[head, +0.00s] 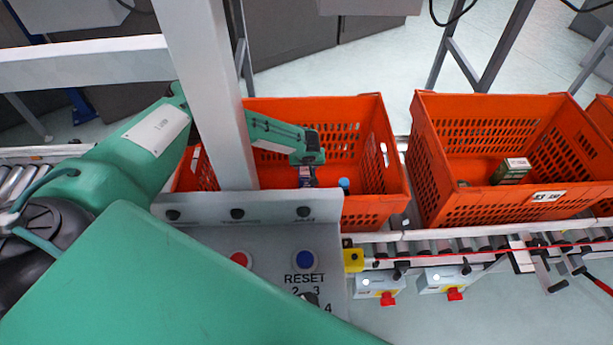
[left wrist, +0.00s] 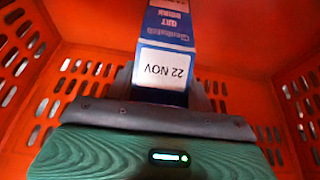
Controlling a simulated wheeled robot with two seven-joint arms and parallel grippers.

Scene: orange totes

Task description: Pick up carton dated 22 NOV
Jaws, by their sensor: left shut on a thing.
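The carton (left wrist: 164,65) is blue with a white label reading 22 NOV, upside down in the left wrist view. In the head view it is a small dark shape (head: 306,172) under my left gripper (head: 309,165). My left gripper, also in the left wrist view (left wrist: 160,95), is shut on the carton. It is inside the nearer orange tote (head: 372,208), whose perforated walls surround it in the left wrist view. The carton's lower end is hidden in the head view. My right gripper is not in view.
A blue-capped item (head: 344,184) stands in the same tote, right of the gripper. A second orange tote (head: 480,210) on the right holds a green and white carton (head: 511,170). A grey post (head: 209,90) and control panel (head: 270,235) stand in front of my left arm.

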